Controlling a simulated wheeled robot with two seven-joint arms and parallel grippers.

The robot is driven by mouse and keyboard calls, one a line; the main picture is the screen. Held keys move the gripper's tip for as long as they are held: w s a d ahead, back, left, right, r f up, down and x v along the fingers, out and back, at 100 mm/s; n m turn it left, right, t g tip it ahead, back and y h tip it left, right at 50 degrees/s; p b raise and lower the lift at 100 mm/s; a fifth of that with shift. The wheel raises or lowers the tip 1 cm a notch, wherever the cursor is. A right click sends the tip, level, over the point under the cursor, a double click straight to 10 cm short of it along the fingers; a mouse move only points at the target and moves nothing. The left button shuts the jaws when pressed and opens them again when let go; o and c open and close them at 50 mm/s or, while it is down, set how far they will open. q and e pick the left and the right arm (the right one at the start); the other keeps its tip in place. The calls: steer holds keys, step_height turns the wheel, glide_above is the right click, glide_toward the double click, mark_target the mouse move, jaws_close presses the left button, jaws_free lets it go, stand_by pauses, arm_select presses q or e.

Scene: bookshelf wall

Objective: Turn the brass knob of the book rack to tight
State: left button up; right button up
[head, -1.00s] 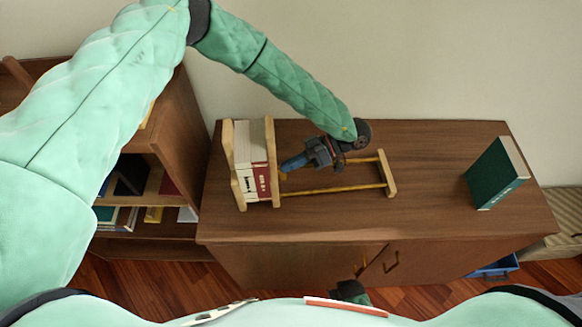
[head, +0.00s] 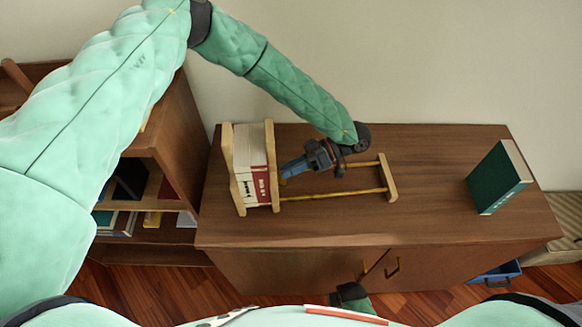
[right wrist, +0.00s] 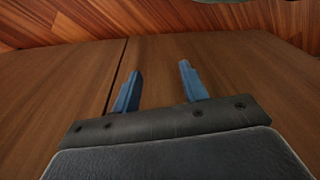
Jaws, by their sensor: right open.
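The wooden book rack (head: 391,178) stands on the brown cabinet, with two yellow rods running to its right end plate. White and red books (head: 252,170) stand upright between its left end plate and a middle plate (head: 271,160). My left gripper (head: 284,171) is over the rods, its blue fingertips pointing left close to the middle plate's right face. The brass knob cannot be made out; the fingers may cover it. Whether the left fingers are closed is unclear. My right gripper (right wrist: 158,85) is open and empty in the right wrist view, in front of brown wood.
A dark green book (head: 497,180) stands on the right of the cabinet top (head: 430,210). Cabinet doors with handles (head: 392,268) are below. An open shelf (head: 150,200) with books stands at left. A blue bin (head: 496,272) is on the floor at right. The front of the top is clear.

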arm_select(q)
steer(key=shift+r, duration=0.1)
steer(key=shift+r, duration=0.2)
steer(key=s+d+r+p, duration=0.3)
steer(key=s+d+r, duration=0.3)
steer(key=d+r, duration=0.4)
steer(key=shift+r, duration=0.2)
arm_select(e)
step_height(320, 180, down, 8)
steer(key=s+d, duration=0.2)
steer(key=shift+d+t, duration=0.2)
steer(key=shift+t, duration=0.1)
